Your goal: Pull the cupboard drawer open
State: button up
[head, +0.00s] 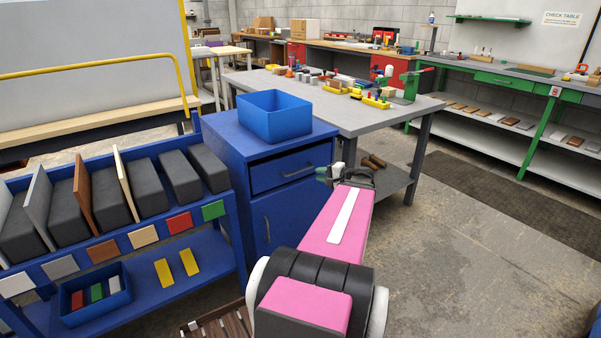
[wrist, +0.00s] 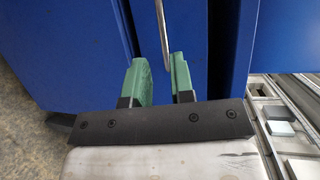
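The blue cupboard (head: 225,150) stands left of centre in the head view. Its drawer (head: 275,178) looks shut, above a door with its own handle. The drawer's dark bar handle (head: 298,172) runs across its front. In the wrist view the handle (wrist: 161,30) is a thin grey bar running up from between the green fingertips. My gripper (head: 328,173) is at the right end of the handle in the head view. In the wrist view my gripper (wrist: 160,62) is open, with a gap between its fingers. I cannot tell whether either finger touches the handle.
A blue bin (head: 273,118) sits on the cupboard. A blue rack (head: 150,265) with boards stands at left. A grey workbench (head: 365,118) with parts stands behind and right. The floor (head: 460,240) at right is clear.

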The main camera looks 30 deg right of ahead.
aim_at(300, 171)
jog(key=x, duration=1)
jog(key=shift+w+d+r, duration=0.1)
jog(key=shift+w+d, duration=0.05)
jog(key=shift+w, duration=0.15)
grip_shut()
